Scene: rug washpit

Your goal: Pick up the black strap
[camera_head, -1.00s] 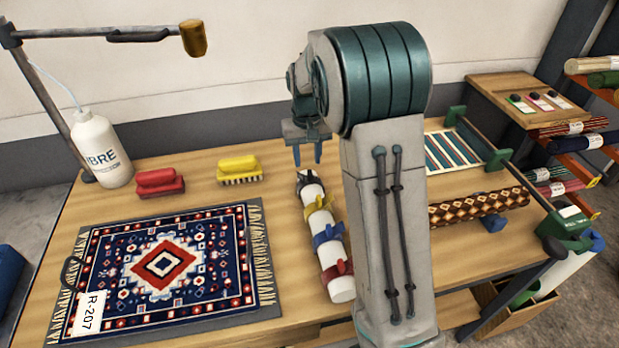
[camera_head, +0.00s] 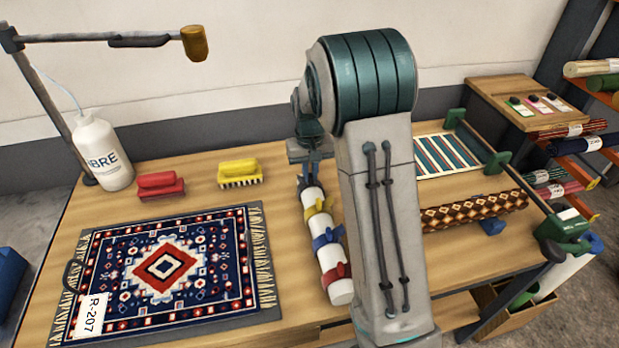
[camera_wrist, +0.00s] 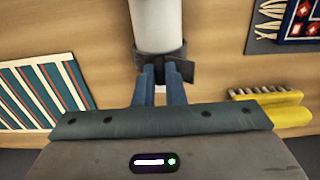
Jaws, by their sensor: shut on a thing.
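The black strap (camera_wrist: 180,70) is wrapped around the far end of a white roll (camera_wrist: 157,25) in the wrist view. My gripper (camera_wrist: 163,74) is shut on the strap's tab, with its two blue fingers close together. In the head view my gripper (camera_head: 311,177) points down at the far end of the white roll (camera_head: 327,262), and the fingers largely hide the black strap there. Yellow, blue and red straps circle the roll nearer the front. The roll lies on the wooden table.
A patterned rug (camera_head: 165,265) tagged R-207 lies at left. A red brush (camera_head: 160,185), a yellow brush (camera_head: 239,172) and a white bottle (camera_head: 101,155) stand behind it. A rolled rug (camera_head: 474,210) and a striped mat (camera_head: 447,155) lie right of my arm.

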